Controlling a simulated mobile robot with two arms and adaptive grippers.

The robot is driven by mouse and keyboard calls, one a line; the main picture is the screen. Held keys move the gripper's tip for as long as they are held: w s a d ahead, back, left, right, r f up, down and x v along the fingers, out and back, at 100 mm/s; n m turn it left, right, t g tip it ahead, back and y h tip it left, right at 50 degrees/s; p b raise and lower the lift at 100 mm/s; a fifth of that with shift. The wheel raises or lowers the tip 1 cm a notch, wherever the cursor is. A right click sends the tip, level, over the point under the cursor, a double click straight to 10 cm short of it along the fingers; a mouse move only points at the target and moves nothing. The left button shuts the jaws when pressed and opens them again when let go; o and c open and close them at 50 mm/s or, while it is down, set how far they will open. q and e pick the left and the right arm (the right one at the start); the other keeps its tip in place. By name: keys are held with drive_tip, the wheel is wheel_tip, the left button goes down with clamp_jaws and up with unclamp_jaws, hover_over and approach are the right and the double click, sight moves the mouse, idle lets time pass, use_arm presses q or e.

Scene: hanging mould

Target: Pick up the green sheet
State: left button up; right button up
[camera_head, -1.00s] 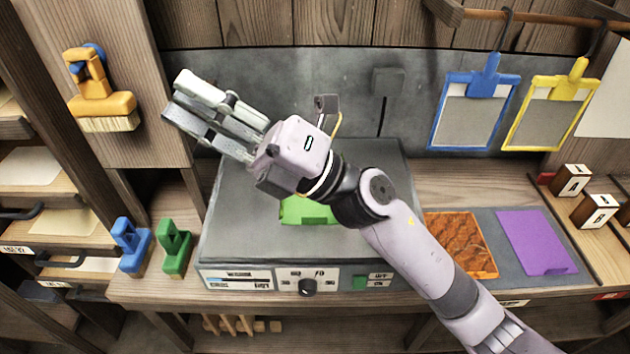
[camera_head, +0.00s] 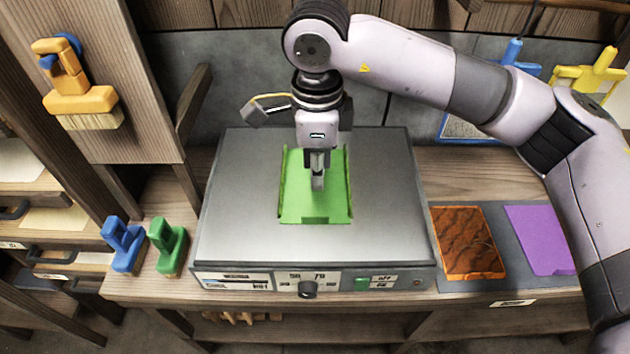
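The green sheet (camera_head: 298,200) lies flat on the grey top of the box-shaped heating plate (camera_head: 240,225), near its middle. It is roughly rectangular, with a darker notch at its front edge. My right gripper (camera_head: 317,185) points down over the middle of the sheet, its arm coming in from the right. The fingers are seen edge-on, so their opening is hidden. I cannot tell whether the fingertips touch the sheet. The gripper covers part of the sheet. My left gripper is out of view.
An orange patterned sheet (camera_head: 467,243) and a purple sheet (camera_head: 541,238) lie on a grey mat to the right. Blue (camera_head: 124,245) and green (camera_head: 168,245) handled tools stand left of the plate. A yellow brush (camera_head: 80,90) hangs on the post.

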drive_tip(key=p, duration=0.3)
hover_over(317, 217)
wheel_tip(317, 217, down, 10)
drive_tip(key=shift+s+r, duration=0.15)
drive_tip(key=shift+r, duration=0.1)
drive_tip(key=shift+f, duration=0.3)
wheel_tip(317, 217, down, 4)
drive_tip(key=shift+r+p, duration=0.2)
drive_tip(key=shift+p, duration=1)
drive_tip(key=shift+w+f, duration=0.2)
drive_tip(key=shift+f, duration=0.3)
clamp_jaws()
